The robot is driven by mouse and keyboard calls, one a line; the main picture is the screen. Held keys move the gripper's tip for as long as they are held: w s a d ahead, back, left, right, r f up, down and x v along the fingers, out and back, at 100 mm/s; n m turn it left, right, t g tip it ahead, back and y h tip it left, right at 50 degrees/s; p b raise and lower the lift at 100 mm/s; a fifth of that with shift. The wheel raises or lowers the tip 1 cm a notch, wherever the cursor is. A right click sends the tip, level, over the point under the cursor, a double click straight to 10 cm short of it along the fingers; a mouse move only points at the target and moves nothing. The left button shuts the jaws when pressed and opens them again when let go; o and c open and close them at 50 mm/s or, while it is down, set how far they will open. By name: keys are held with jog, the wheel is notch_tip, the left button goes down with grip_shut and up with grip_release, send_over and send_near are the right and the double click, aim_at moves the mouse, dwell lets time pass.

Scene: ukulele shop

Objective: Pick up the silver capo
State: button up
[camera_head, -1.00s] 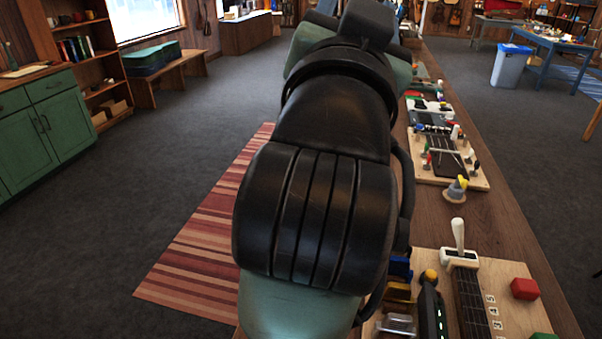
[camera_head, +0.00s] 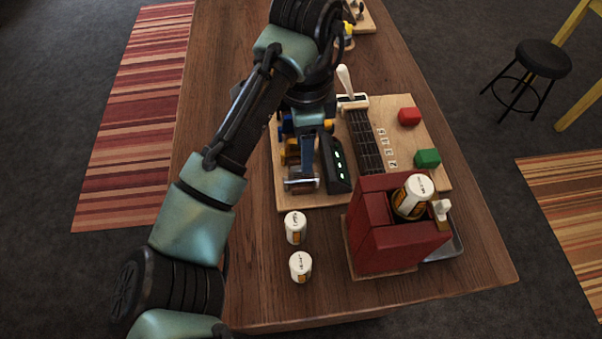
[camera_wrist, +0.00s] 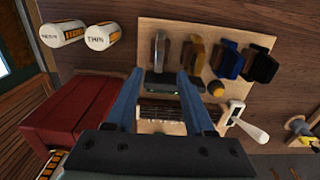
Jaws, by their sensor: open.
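The silver capo (camera_head: 302,184) stands at the near left corner of a pale wooden board (camera_head: 295,202) on the workbench, in front of a gold capo and a blue capo. In the wrist view the silver capo (camera_wrist: 160,48) is just beyond my fingertips, centred slightly left. My gripper (camera_wrist: 157,84) is open and empty, its two blue-grey fingers apart over the board. A black device with green lights (camera_head: 335,162) stands right of the capo.
The gold capo (camera_wrist: 196,53), blue capo (camera_wrist: 228,60) and black capo (camera_wrist: 263,67) stand in a row beside it. A fretted neck (camera_head: 366,145) is on the board. A red block holder (camera_head: 385,235) and two white canisters (camera_head: 295,226) stand nearer.

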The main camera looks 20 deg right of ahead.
aim_at(301, 177)
jog(key=shift+a+f+p, duration=0.15)
jog(key=shift+f+p, duration=0.2)
jog(key=shift+f, duration=1.4)
jog(key=shift+a+f+p, duration=0.15)
jog(key=shift+f+p, duration=0.2)
jog(key=shift+f, duration=1.35)
grip_shut()
